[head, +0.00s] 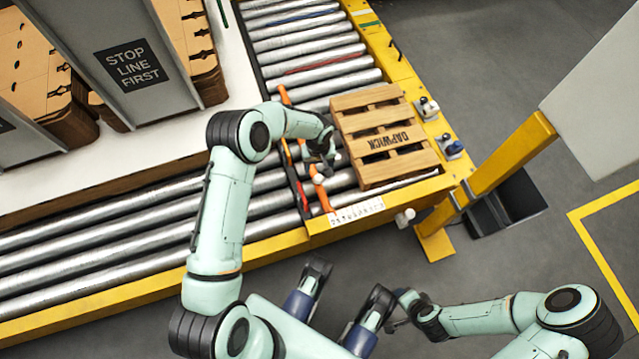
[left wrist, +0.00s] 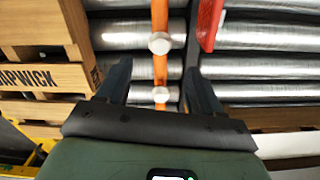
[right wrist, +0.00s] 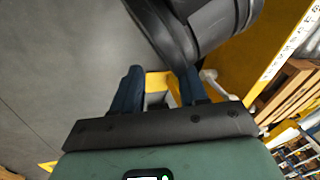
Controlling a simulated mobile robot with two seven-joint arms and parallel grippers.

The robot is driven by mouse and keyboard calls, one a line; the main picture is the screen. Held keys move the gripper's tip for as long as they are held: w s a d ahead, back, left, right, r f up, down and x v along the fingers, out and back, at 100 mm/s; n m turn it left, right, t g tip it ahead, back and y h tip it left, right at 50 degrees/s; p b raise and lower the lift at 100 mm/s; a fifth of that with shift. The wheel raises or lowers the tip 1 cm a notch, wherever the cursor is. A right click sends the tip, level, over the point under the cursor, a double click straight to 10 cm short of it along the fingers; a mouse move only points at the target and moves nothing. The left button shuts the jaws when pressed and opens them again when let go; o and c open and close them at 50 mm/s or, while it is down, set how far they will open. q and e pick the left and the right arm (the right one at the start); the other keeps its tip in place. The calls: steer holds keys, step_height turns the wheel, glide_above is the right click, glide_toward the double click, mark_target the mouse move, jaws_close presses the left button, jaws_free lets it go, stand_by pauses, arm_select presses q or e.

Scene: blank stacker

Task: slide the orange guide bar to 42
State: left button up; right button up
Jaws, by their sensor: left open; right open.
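The orange guide bar (head: 322,194) lies across the rollers, left of the pallet in the head view. In the left wrist view the orange bar (left wrist: 160,70) runs between the fingers, with two white knobs on it. My left gripper (head: 325,158) is above the bar, open, its fingers (left wrist: 160,88) on either side with gaps. A white number scale (head: 356,211) is on the yellow front edge by the bar's near end; its numbers are too small to read. My right gripper (head: 399,317) is open and empty, away from the conveyor; its fingers (right wrist: 160,90) show in the right wrist view.
A wooden pallet marked DAPWICK (head: 392,138) stands on the rollers right of the bar. A red bar (head: 298,183) lies close to its left. A yellow post (head: 495,172) and a dark bin (head: 512,200) stand right of the conveyor. Stacked brown blanks (head: 30,70) are at upper left.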

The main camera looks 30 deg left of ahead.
mark_target(318, 177)
arm_select(q)
step_height(318, 177, down, 5)
steer(key=shift+s+f+b, duration=0.1)
steer(key=shift+b, duration=0.45)
step_height(318, 177, down, 6)
steer(key=shift+f+b, duration=0.1)
steer(key=shift+b, duration=0.7)
steer(key=shift+f, duration=0.65)
arm_select(e)
steer(key=shift+g, duration=0.4)
steer(key=shift+s+d+f, duration=0.25)
steer(key=shift+d+f, duration=0.05)
steer(key=shift+f, duration=0.5)
steer(key=shift+s+d+f, duration=0.25)
steer(key=shift+f, duration=0.6)
steer(key=shift+s+d+f, duration=0.25)
steer(key=shift+d+f, duration=0.05)
steer(key=shift+f, duration=0.5)
arm_select(q)
jaws_close()
steer(key=shift+d, duration=0.1)
